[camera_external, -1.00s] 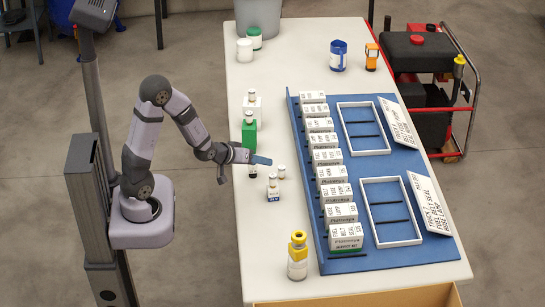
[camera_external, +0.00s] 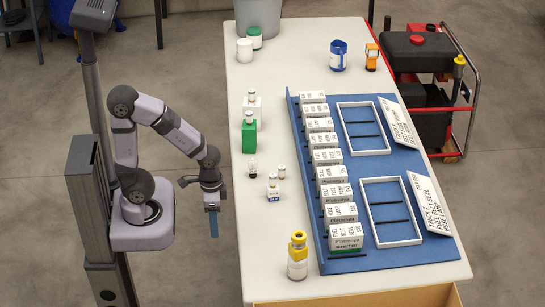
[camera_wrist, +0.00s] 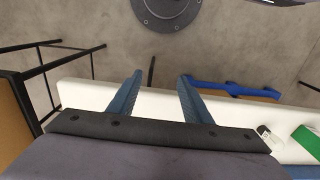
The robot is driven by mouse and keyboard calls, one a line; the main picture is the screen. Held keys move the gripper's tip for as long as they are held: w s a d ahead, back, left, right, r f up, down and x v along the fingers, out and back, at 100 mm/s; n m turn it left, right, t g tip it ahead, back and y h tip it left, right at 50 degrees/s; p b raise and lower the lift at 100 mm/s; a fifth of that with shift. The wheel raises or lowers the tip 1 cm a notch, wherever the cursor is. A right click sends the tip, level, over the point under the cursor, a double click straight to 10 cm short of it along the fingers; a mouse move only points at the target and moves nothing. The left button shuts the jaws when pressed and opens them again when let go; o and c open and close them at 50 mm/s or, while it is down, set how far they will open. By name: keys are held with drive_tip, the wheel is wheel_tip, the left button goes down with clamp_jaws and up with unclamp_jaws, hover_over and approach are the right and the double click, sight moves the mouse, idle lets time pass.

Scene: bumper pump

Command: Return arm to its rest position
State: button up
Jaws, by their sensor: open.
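My gripper (camera_external: 199,203) is open and empty. It hangs just off the left long edge of the white table (camera_external: 262,100), with one blue finger pointing down. In the wrist view, my gripper (camera_wrist: 160,80) shows two blue fingers spread apart with nothing between them. My arm is folded back closer to its base than before, bent at the elbow.
Several small bottles stand along the table's left side, including a green box (camera_external: 249,138) and a yellow-topped bottle (camera_external: 298,256). A blue board (camera_external: 410,256) holds a row of white boxes and two white frames. A red-framed machine (camera_external: 420,52) stands at the right.

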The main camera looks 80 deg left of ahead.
wheel_tip(320, 180, up, 10)
drive_tip(key=p, duration=0.7)
drive_tip(key=shift+f+p, duration=0.25)
drive_tip(key=shift+p, duration=0.05)
